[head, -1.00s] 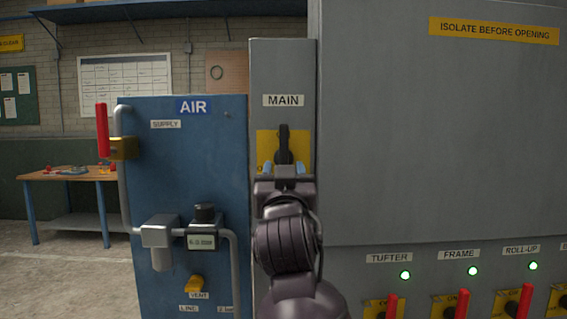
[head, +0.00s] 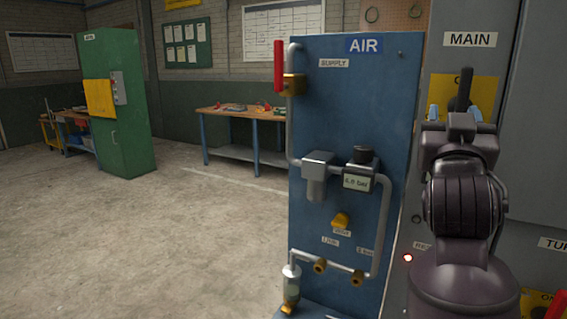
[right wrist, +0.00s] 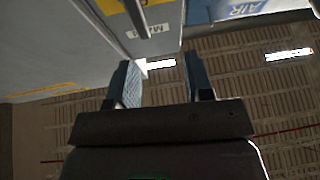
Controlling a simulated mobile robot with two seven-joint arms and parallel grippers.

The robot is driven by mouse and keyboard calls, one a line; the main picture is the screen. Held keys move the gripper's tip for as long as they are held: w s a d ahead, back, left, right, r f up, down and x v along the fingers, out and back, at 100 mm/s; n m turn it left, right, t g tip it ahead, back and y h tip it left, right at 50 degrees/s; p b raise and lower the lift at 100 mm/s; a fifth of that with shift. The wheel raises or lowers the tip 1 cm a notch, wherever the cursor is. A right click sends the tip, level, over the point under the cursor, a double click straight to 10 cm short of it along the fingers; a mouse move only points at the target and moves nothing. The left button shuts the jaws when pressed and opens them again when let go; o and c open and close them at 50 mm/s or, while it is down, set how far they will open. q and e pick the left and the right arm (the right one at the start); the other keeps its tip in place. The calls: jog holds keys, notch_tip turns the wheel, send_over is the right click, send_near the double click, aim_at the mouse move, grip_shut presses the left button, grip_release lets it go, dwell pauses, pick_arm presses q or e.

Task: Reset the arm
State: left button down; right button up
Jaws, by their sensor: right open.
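My right gripper (head: 454,112) is in front of the grey MAIN panel (head: 475,20), just below its black switch handle (head: 464,88). The handle points up over a yellow plate (head: 484,92). In the right wrist view the two blue-grey fingers (right wrist: 162,84) are spread, with nothing between them. There the black handle (right wrist: 136,18) lies beyond the fingertips, near the upside-down MAIN label (right wrist: 145,32), and looks apart from them. My left gripper is not in view.
A blue AIR panel (head: 342,120) stands left of my right arm, with a red-handled supply valve (head: 279,66), pipes and a yellow vent knob (head: 341,220). A workbench (head: 245,115) and green cabinet (head: 122,110) stand behind. Left floor is open.

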jog(key=w+a+f+n+t+y, duration=0.1)
jog(key=w+a+f+n+y, duration=0.2)
jog(key=f+y, duration=0.15)
jog(key=w+a+f+n+t+y, duration=0.1)
jog(key=w+a+f+n+y, duration=0.15)
jog(key=f+y, duration=0.2)
jog(key=s+f+n+g+y, duration=0.1)
jog(key=s+f+g, duration=0.1)
jog(key=f, duration=0.9)
jog(key=s+f+n+g+y, duration=0.1)
jog(key=f+g, duration=0.1)
jog(key=f, duration=1)
jog(key=s+d+f+m+g, duration=0.1)
jog(key=s+f+g, duration=0.1)
jog(key=s+f, duration=0.45)
jog(key=s+d+f+g, duration=0.1)
jog(key=s+f+g, duration=0.15)
jog(key=f, duration=0.75)
jog(key=s+d+f+g, duration=0.1)
jog(key=s+f, duration=0.5)
jog(key=s, duration=0.2)
jog(key=s+d+f+m+g+h, duration=0.1)
jog(key=s+d+f+g, duration=0.1)
jog(key=s+f, duration=0.4)
jog(key=s, duration=0.3)
jog(key=shift+f, duration=0.1)
jog(key=shift+c, duration=0.3)
